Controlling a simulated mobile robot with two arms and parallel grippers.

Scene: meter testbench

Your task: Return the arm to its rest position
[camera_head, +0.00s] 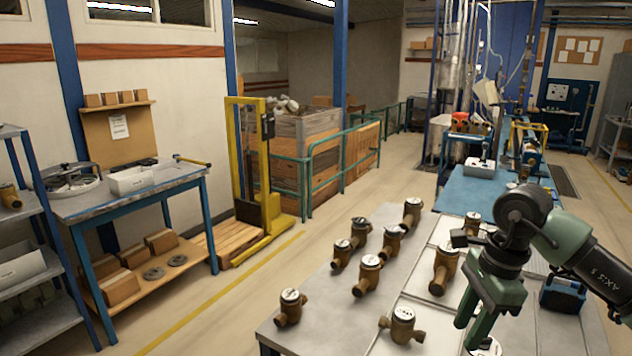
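My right arm comes in from the right edge, and its green and black gripper (470,335) points down over the right part of the near table (325,325). The two fingers are apart with a gap between them, and I see nothing held there. A meter with a pale round face (489,347) shows partly at the bottom edge, just below the fingertips; whether they touch it I cannot tell. My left gripper is not in view.
Several brass meters stand on the near table, including one at the left (290,307), one at the front (402,326) and one close left of my gripper (444,268). A dark blue box (563,294) is right of my gripper. A blue bench (480,192) lies beyond.

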